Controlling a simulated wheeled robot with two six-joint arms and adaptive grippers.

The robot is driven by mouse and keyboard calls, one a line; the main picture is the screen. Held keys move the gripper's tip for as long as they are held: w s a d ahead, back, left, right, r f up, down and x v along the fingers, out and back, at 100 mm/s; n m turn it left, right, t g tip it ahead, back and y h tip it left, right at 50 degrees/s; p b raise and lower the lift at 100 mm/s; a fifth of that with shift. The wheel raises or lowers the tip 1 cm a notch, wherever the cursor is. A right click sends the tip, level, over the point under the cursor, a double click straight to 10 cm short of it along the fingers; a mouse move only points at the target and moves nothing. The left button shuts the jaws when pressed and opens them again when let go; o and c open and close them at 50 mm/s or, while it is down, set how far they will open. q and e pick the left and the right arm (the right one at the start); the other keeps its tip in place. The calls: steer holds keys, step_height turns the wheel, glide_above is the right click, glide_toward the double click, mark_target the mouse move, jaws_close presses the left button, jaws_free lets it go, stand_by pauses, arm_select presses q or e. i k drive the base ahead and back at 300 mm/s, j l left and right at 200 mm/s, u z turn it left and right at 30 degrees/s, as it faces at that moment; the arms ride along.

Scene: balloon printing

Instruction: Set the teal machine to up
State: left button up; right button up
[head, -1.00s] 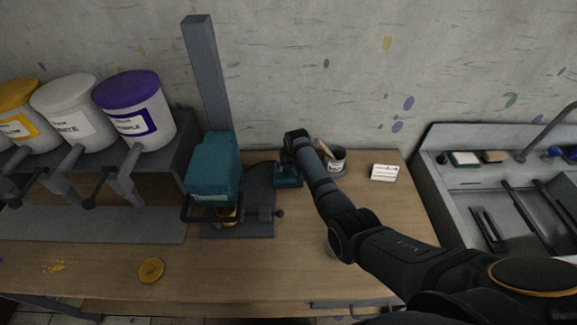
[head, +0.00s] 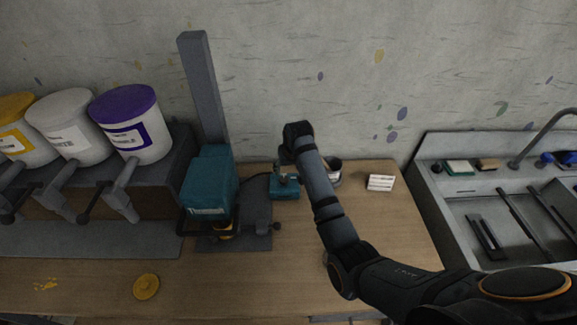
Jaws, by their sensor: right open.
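The teal machine (head: 209,182) stands on the wooden table against a tall grey column (head: 203,85), above a dark base plate (head: 258,208). A small teal control box (head: 284,187) with a lever-like part on top sits to its right, joined by a dark cable. My right gripper (head: 288,156) is above and just behind this box, apart from it as far as I can tell. Its fingers are small and dark, and partly hidden by the wrist. A yellow-orange piece (head: 225,229) shows under the machine's head. My left gripper is out of view.
Yellow, white (head: 72,127) and purple (head: 131,122) paint buckets stand on a rack at left. A yellow disc (head: 146,286) lies on the table front. A cup (head: 333,170) is partly behind my right arm, with a white card (head: 381,182) beside it. A sink (head: 450,200) is at right.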

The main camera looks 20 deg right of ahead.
mark_target(208, 192)
steer(key=k, duration=1.5)
